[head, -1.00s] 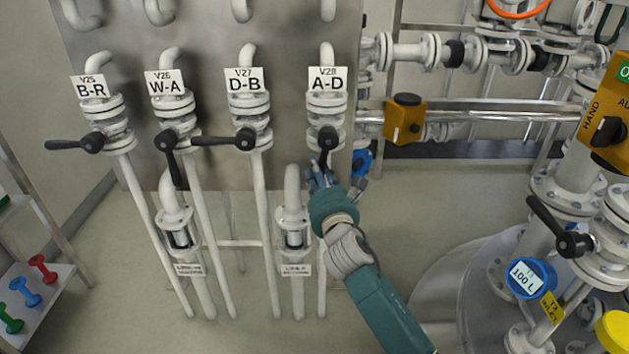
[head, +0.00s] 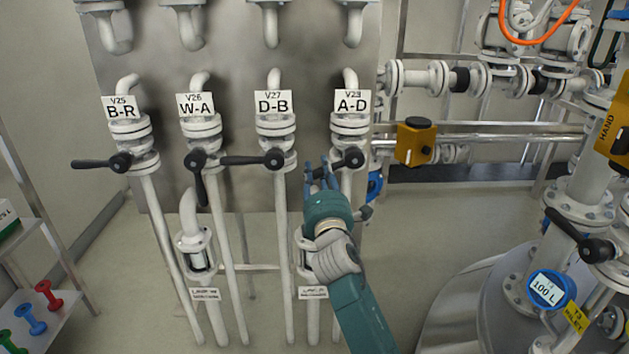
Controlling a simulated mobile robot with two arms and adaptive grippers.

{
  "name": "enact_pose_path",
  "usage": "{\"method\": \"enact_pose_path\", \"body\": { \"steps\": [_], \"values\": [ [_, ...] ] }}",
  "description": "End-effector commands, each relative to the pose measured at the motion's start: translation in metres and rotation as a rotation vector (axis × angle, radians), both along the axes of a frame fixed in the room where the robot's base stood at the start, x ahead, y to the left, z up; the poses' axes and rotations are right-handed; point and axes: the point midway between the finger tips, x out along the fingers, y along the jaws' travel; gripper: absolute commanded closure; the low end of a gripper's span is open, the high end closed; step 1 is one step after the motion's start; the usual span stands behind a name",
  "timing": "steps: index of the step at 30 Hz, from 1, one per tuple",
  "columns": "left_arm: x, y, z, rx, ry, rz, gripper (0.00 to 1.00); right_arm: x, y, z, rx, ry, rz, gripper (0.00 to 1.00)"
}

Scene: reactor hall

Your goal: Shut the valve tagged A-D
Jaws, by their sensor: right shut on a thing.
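The valve tagged A-D (head: 350,135) is on the rightmost of the vertical pipes on the metal panel. Its white tag (head: 352,103) also reads V28, though the small print is blurred. Its black lever (head: 351,158) points left from the hub, nearly level and across the pipe. My right gripper (head: 322,172) is shut on the lever's left part, and its blue fingers hide some of it. My right arm reaches up from below. My left gripper is not in view.
To the left, valve D-B (head: 274,157) and valve B-R (head: 121,162) have levers pointing left. Valve W-A (head: 197,160) has its lever pointing down. A yellow box (head: 415,142) sits on the pipes to the right. A rack stands at lower left.

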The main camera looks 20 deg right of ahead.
Motion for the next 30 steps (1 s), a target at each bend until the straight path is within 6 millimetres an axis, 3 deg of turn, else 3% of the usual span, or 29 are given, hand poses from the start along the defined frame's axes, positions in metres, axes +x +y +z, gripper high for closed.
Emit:
{"method": "enact_pose_path", "body": {
  "steps": [13, 30],
  "values": [
    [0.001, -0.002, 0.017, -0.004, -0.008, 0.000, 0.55, 0.001, 0.007, 0.034, 0.318, -0.101, 0.009, 1.00],
    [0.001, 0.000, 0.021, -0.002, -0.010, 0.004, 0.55, 0.001, 0.005, 0.043, 0.410, -0.128, 0.008, 1.00]
  ]
}}
